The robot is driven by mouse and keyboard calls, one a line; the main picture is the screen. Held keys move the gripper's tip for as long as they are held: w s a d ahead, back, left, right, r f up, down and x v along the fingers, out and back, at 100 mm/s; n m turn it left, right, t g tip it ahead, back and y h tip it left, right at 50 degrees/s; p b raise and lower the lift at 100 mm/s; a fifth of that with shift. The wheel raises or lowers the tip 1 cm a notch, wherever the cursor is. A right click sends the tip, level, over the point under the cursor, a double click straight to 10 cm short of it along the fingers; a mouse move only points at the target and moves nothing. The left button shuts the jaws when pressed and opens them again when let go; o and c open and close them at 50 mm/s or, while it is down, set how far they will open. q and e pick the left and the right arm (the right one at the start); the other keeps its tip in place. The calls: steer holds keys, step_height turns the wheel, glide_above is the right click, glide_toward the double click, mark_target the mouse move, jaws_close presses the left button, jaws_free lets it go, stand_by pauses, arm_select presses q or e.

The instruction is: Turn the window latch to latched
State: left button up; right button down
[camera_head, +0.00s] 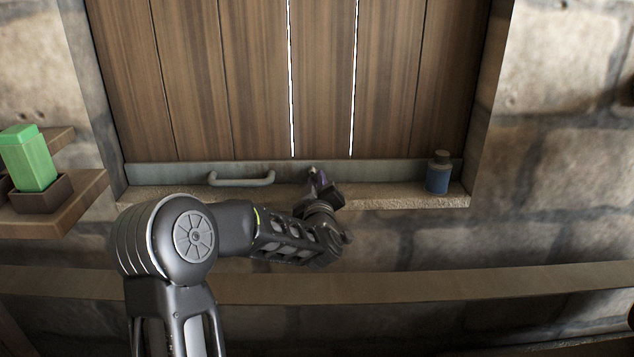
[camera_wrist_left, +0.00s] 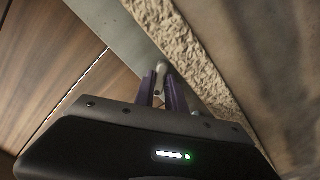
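The window latch is a small pale metal lever (camera_wrist_left: 162,68) on the grey bottom rail of the wooden shutter. In the head view its pale tip (camera_head: 312,171) shows just at my left gripper (camera_head: 320,182), which hides the rest. In the left wrist view the two purple fingers of my left gripper (camera_wrist_left: 161,88) stand a little apart, one on each side of the lever. I cannot tell whether they press on it. My right gripper is not in view.
A grey bar handle (camera_head: 241,180) sits on the rail to the left. A blue bottle (camera_head: 438,175) stands on the stone sill (camera_head: 390,197) to the right. A green block (camera_head: 28,158) stands in a holder on a wooden shelf (camera_head: 60,215) at far left.

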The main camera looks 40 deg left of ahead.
arm_select(q)
jaws_close()
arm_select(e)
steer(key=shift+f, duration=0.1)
arm_select(q)
steer(key=shift+f+n+b, duration=0.15)
steer(key=shift+n+b, duration=0.25)
steer(key=shift+b, duration=0.4)
steer(key=n+b, duration=0.7)
steer(key=b, duration=0.3)
steer(key=shift+f+n, duration=0.1)
steer(key=shift+n, duration=0.3)
steer(key=shift+n+b, duration=0.9)
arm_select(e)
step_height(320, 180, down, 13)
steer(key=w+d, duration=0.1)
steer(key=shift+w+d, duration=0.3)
arm_select(q)
steer(key=shift+r, duration=0.2)
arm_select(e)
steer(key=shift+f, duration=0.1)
